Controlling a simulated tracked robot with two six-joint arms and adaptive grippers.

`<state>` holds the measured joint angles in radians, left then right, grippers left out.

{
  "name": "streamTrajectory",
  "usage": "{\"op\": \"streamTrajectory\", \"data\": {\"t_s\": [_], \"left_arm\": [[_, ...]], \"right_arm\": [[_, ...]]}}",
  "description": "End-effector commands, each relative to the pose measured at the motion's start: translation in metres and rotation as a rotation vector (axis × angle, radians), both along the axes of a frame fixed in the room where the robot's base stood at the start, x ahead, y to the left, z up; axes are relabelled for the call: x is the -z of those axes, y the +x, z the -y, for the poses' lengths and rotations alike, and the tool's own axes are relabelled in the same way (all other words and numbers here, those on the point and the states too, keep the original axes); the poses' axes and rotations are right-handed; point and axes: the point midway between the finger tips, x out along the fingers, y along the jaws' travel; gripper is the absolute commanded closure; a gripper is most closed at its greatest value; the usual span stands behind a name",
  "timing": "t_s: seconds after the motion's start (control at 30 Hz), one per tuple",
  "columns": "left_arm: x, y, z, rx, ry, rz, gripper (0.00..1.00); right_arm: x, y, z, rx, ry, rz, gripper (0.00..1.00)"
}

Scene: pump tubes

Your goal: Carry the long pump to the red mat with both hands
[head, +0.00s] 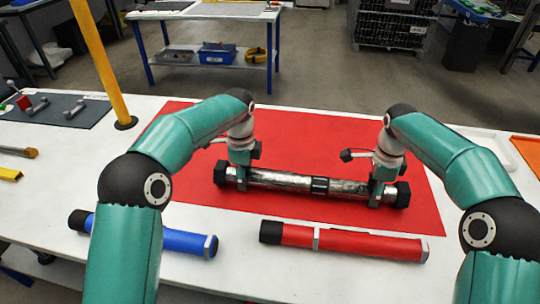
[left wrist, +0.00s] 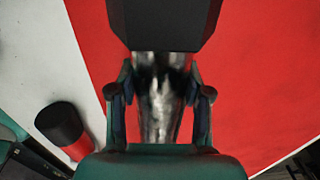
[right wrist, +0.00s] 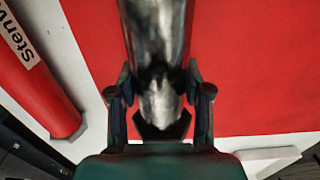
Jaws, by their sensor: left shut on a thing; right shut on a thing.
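The long pump (head: 285,181) is a shiny metal tube with black end caps and a black band near its middle. It lies level over the red mat (head: 310,135), nearly parallel to the table's front edge. Whether it touches the mat or hangs just above it, I cannot tell. My left gripper (head: 242,178) is shut around the tube near its left cap; the left wrist view shows its fingers (left wrist: 160,100) on both sides of the metal. My right gripper (head: 377,193) is shut around the tube near its right cap, also seen in the right wrist view (right wrist: 160,100).
A blue tube (head: 165,236) and a red tube (head: 345,241) lie on the white table in front of the mat. A yellow post (head: 105,70) stands at the back left. A dark mat with small metal parts (head: 70,112) is at far left. An orange tray (head: 528,150) is at right.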

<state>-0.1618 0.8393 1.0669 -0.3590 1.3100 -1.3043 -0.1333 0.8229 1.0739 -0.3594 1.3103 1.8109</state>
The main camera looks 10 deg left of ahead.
Motion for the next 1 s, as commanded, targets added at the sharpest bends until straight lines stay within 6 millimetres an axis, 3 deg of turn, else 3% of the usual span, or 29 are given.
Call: {"op": "streamTrajectory", "data": {"t_s": [0.03,0.17,0.57,0.77,1.0], "left_arm": [[0.000,0.000,-0.001,-0.001,0.001,0.001,0.46],[0.000,0.000,-0.001,-0.001,0.000,0.000,0.26],[-0.004,0.000,0.000,-0.001,0.000,0.002,0.26],[-0.030,0.001,0.000,-0.002,-0.001,0.005,0.26],[-0.079,0.002,0.000,-0.002,0.000,0.005,0.26]], "right_arm": [[0.000,0.000,0.000,0.000,-0.001,0.001,0.46],[0.000,0.000,0.000,0.000,0.000,0.000,0.26],[0.000,0.000,0.000,-0.001,0.000,0.000,0.26],[0.000,0.000,0.000,-0.001,0.000,0.000,0.26],[0.000,0.000,0.000,-0.001,0.000,0.000,0.26]]}}
